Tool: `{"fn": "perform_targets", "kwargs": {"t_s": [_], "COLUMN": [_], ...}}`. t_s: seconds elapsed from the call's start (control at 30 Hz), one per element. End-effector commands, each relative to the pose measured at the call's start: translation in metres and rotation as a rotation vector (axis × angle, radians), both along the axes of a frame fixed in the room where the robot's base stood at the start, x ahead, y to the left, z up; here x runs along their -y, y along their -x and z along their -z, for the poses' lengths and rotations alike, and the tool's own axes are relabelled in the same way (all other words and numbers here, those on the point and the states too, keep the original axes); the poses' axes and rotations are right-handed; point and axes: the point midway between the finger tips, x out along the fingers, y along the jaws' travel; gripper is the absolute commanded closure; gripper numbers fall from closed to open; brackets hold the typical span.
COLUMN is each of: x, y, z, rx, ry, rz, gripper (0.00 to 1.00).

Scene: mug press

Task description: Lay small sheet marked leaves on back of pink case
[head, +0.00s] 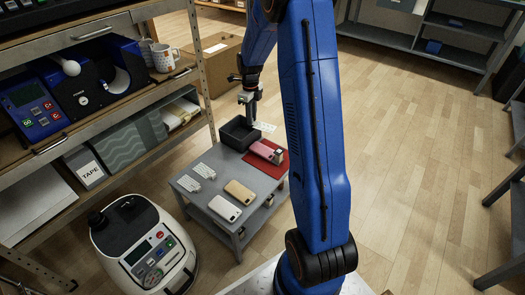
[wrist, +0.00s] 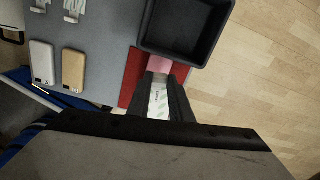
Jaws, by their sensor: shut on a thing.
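The pink case (head: 262,150) lies on a red mat (head: 283,167) at the far right of a low grey table. In the wrist view, only part of the pink case (wrist: 159,64) shows beyond my fingertips. My gripper (wrist: 159,88) is shut on a small white sheet (wrist: 159,104) with faint marks; I cannot read whether they are leaves. In the head view my gripper (head: 250,117) hangs above the black bin's area, and a pale marked sheet (head: 265,127) shows just right of it. The sheet appears apart from the case.
An open black bin (wrist: 147,38) stands beside the red mat. A white case (head: 225,208) and a tan case (head: 239,192) lie near the table's front. Small white pieces (head: 204,171) lie on its left. A shelf (head: 100,145) stands left; open wooden floor lies right.

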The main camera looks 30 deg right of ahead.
Motion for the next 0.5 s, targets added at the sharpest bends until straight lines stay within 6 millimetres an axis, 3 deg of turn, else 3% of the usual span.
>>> {"fn": "perform_targets", "kwargs": {"t_s": [0.1,0.2,0.5], "x": [0.004,0.006,0.006], "y": [0.004,0.005,0.006], "z": [0.024,0.035,0.082], "rx": [-0.001,-0.001,-0.003], "ry": [0.000,0.001,0.000], "rz": [0.104,0.152,0.169], "gripper": [1.00,1.00,1.00]}}
